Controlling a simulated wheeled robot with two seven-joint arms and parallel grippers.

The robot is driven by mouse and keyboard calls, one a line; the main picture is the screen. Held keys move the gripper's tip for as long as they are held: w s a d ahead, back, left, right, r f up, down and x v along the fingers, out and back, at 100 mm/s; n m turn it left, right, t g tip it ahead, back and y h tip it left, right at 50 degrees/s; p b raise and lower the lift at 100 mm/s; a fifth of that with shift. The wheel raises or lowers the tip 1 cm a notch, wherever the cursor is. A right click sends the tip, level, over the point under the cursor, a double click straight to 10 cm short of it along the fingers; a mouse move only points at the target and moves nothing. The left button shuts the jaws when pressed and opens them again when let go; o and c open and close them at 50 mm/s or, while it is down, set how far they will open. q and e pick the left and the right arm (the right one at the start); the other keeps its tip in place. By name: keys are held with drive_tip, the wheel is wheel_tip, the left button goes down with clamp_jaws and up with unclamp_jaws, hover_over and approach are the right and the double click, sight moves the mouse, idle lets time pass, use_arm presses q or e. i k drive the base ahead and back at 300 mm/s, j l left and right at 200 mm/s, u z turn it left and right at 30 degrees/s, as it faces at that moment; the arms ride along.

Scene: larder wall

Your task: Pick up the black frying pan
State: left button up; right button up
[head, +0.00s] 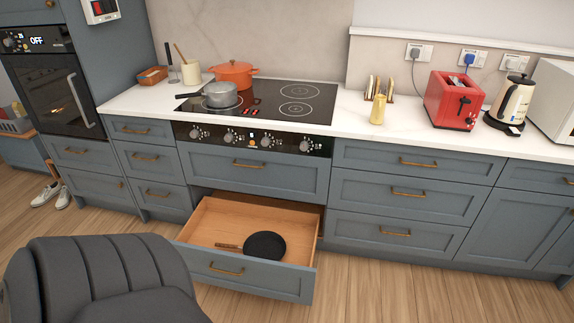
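The black frying pan (265,245) lies flat in an open lower drawer (297,218) under the hob. Its round black body is right of the drawer's middle, and its brown handle points left. The drawer is pulled well out, and its wooden inside looks otherwise empty. The pan shows from above with nothing covering it. Neither of my grippers is in the head view.
A dark grey padded chair (98,280) stands at the lower left, close to the drawer's left front corner. A grey saucepan (220,95) and an orange pot (234,73) are on the hob. The wooden floor (400,285) right of the drawer is clear.

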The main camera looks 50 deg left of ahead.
sight(268, 245)
drive_tip(key=k+j+z, duration=0.1)
drive_tip(key=j, duration=0.35)
drive_tip(key=k+j+z, duration=0.1)
drive_tip(key=j, duration=0.35)
drive_tip(key=k+j, duration=0.2)
drive_tip(key=j, duration=0.2)
drive_tip(key=k+j+z, duration=0.15)
drive_tip(key=j, duration=0.3)
drive_tip(key=k+j+z, duration=0.1)
drive_tip(key=j, duration=0.3)
drive_tip(key=k+j+z, duration=0.1)
drive_tip(key=j, duration=0.3)
drive_tip(key=k, duration=0.1)
